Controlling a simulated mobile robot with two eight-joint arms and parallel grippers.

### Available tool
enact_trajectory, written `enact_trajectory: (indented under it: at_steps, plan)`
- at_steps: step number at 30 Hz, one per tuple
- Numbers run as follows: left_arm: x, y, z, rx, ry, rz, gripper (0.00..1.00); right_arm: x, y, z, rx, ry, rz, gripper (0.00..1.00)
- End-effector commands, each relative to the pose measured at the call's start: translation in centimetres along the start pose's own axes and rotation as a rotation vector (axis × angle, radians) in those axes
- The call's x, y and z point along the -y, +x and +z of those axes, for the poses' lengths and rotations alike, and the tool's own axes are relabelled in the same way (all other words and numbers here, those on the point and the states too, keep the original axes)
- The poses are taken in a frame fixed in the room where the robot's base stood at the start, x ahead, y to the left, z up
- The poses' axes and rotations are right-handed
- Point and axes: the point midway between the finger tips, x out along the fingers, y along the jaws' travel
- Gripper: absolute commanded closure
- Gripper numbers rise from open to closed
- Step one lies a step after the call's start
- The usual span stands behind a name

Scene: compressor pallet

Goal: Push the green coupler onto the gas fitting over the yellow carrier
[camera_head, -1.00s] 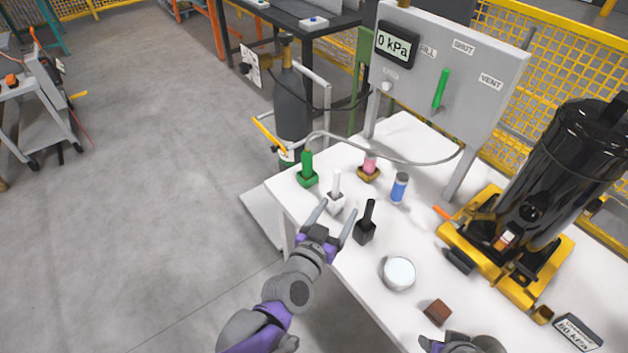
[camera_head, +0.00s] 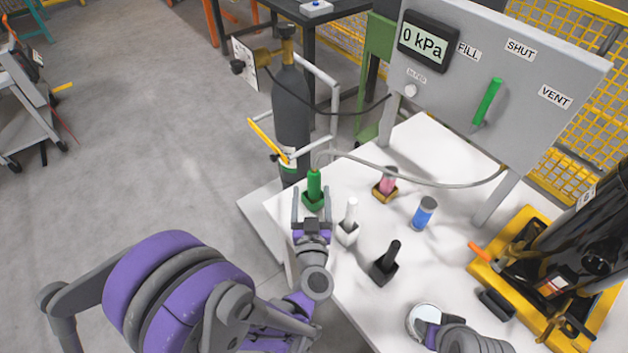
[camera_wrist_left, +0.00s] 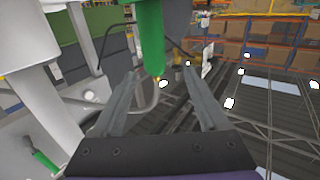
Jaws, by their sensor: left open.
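The green coupler (camera_head: 314,187) stands upright in a green holder (camera_head: 315,206) at the table's left end, with a grey hose running from its top. My left gripper (camera_head: 311,198) is open, its two fingers on either side of the coupler and holder. In the left wrist view, the coupler (camera_wrist_left: 150,45) shows above the gap between the open fingers (camera_wrist_left: 160,85), apart from both. The yellow carrier (camera_head: 482,262) holds a black compressor (camera_head: 590,245) at the right. I cannot make out the gas fitting clearly. Part of my right arm shows at the bottom; its jaws cannot be made out.
A round tin (camera_head: 420,318) is by my right arm. A grey panel (camera_head: 500,75) reads 0 kPa. The hose arcs over the table's back.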

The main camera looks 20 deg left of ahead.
Motion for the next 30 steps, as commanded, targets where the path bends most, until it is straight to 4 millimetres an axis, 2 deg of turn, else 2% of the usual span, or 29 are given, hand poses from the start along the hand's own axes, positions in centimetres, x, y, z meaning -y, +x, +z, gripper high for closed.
enact_trajectory:
  at_steps: [6,14,21,29,30]
  plan:
    - [0.1,3.6,-0.1,-0.001,0.002,-0.003,0.23,0.0,-0.4,-0.2,-0.001,0.0,0.0,0.5]
    - [-0.3,5.7,0.1,-0.001,0.001,-0.001,0.23,0.0,-0.6,-0.3,-0.002,0.0,0.0,0.5]
    - [-0.7,9.2,0.2,-0.001,0.001,-0.002,0.23,0.0,-0.9,-0.4,-0.003,0.0,0.0,0.5]
    - [-0.8,9.8,0.2,0.0,0.0,0.001,0.23,0.0,-0.9,-0.4,-0.003,0.0,0.0,0.5]
    - [-0.8,9.8,0.2,0.0,0.0,0.001,0.29,0.0,-0.9,-0.4,-0.003,0.0,0.0,0.5]
